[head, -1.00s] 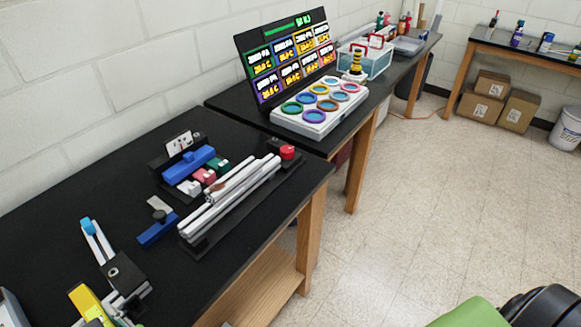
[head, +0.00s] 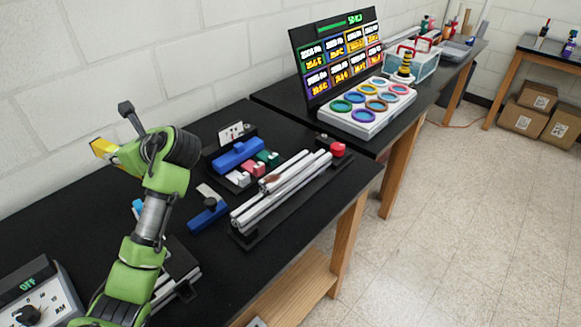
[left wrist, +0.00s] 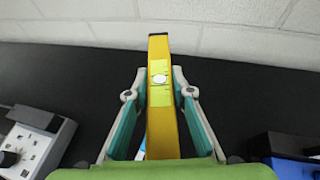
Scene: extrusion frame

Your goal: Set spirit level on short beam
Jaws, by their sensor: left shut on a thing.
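The spirit level, a yellow bar, is gripped by my left gripper. Its end (head: 103,147) shows in the head view beyond the gripper (head: 130,150). In the left wrist view the level (left wrist: 160,108) runs lengthwise between the two teal-lined fingers of the gripper (left wrist: 160,96), with its pale vial window facing the camera. It appears to be raised above the black bench. A silver extrusion frame (head: 188,283) with a dark block lies partly hidden behind my left arm. I cannot tell which of its bars is the short beam. My right gripper is not in view.
A black tray with silver extrusions (head: 278,187) and a red knob (head: 338,149) lies right of my arm. A blue tool (head: 208,215) and coloured blocks are beside it. A control box (head: 40,297) marked OFF stands at front left. The wall is close behind.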

